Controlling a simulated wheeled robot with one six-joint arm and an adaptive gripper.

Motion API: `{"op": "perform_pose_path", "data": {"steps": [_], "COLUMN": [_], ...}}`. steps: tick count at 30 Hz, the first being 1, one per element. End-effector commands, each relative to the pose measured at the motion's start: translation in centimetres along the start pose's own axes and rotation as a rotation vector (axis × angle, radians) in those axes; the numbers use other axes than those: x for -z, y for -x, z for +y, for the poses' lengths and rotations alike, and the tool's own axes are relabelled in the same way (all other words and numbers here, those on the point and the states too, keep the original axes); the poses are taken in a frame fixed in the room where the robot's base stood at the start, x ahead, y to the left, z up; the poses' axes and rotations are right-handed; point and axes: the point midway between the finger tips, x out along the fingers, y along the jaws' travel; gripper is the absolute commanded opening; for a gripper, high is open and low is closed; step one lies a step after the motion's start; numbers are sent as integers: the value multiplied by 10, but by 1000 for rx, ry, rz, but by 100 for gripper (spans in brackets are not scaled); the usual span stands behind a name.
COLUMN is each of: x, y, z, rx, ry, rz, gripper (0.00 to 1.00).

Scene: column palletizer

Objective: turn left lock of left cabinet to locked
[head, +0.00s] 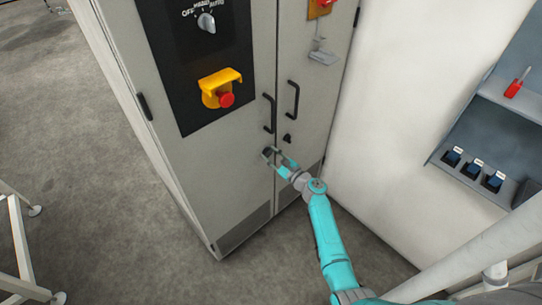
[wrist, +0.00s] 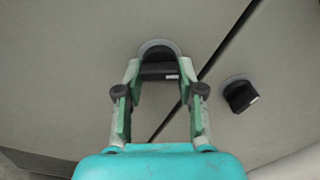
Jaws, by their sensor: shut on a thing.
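The left cabinet (head: 213,150) is a tall grey two-door cabinet. Its left lock (wrist: 159,70) is a black knob on a round grey plate, low on the left door beside the door gap. My gripper (wrist: 158,76) is at this lock, with one finger on each side of the black knob, shut on it. In the head view my gripper (head: 276,157) partly hides the lock. The right lock (wrist: 240,95) is a similar black knob on the right door, tilted in the wrist view, and also shows in the head view (head: 287,138).
Two black door handles (head: 294,98) stand out just above the locks. A black panel with a yellow-shrouded red button (head: 227,100) is higher on the left door. A white wall and a shelf with several dark blue items (head: 472,168) are at the right. Grey floor (head: 100,190) is open at the left.

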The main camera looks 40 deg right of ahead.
Motion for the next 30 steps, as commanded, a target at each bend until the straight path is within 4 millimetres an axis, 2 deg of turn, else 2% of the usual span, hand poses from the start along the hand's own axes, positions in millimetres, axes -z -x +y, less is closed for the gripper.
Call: {"op": "perform_pose_path", "data": {"steps": [30], "x": [-2], "y": [0], "z": [-4], "rx": [-1], "ry": [929], "rz": [-1], "gripper": [3]}}
